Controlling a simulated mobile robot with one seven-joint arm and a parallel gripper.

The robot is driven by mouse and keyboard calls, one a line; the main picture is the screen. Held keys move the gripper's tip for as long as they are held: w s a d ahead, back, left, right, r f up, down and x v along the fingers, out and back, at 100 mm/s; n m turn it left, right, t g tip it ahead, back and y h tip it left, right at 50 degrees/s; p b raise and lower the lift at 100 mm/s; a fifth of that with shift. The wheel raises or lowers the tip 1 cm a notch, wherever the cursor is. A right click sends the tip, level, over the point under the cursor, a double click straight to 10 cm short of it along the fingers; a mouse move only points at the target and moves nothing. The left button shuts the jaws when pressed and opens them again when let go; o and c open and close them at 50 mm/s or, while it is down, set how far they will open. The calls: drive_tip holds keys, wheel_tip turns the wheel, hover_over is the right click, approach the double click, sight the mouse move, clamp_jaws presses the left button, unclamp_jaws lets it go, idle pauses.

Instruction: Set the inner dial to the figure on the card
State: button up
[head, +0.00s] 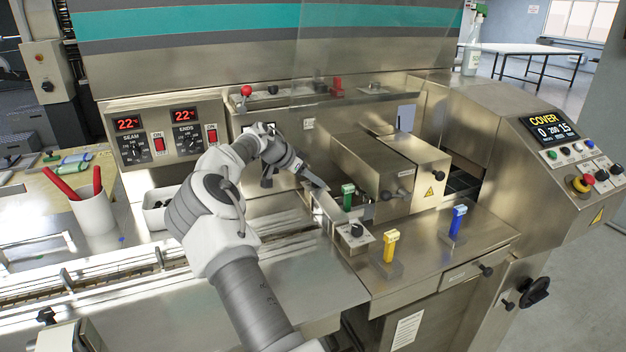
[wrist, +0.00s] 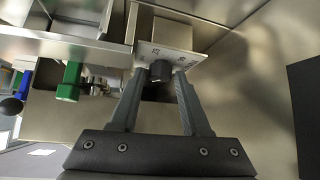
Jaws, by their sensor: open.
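A black dial (head: 357,229) sits on a pale marked plate beside a green-handled clamp (head: 348,195). In the wrist view a black dial (wrist: 161,70) on a marked plate shows between my fingertips, with a green handle (wrist: 71,80) to its left.
A steel housing (head: 375,165) stands just behind the dial. Yellow (head: 390,245) and blue (head: 457,222) handles stand upright on the front deck. A clear guard hangs above. A heater panel (head: 160,138) is at left and a control console (head: 560,150) at right.

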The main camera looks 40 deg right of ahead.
clamp_jaws()
drive_tip(key=shift+f+b, duration=0.1)
drive_tip(key=shift+b, duration=0.35)
drive_tip(key=n+t+b, duration=0.2)
drive_tip(key=n, duration=0.1)
drive_tip(key=shift+s+t+b, duration=0.2)
drive_tip(key=shift+t+b, duration=0.1)
drive_tip(key=shift+b, duration=0.05)
drive_tip(key=n+t+y+b, duration=0.1)
drive_tip(key=n, duration=0.1)
drive_tip(key=n+t+y+b, duration=0.1)
drive_tip(key=n, duration=0.1)
drive_tip(key=n+t+b, duration=0.1)
drive_tip(key=n+t, duration=0.1)
drive_tip(key=shift+s+d+y, duration=0.25)
drive_tip(key=shift+s+y, duration=0.05)
drive_tip(key=shift+y, duration=0.1)
drive_tip(key=n+y+b, duration=0.1)
drive_tip(key=n+t+y+b, duration=0.1)
drive_tip(key=n, duration=0.1)
drive_tip(key=n+t+y+b, duration=0.1)
drive_tip(key=n, duration=0.1)
drive_tip(key=shift+s+d, duration=0.15)
drive_tip(key=shift+d, duration=0.15)
drive_tip(key=shift+d+n+t+y+b, duration=0.1)
drive_tip(key=shift+n+t+y+b, duration=0.35)
drive_tip(key=shift+n+y, duration=1.6)
drive_tip(key=shift+n, duration=0.55)
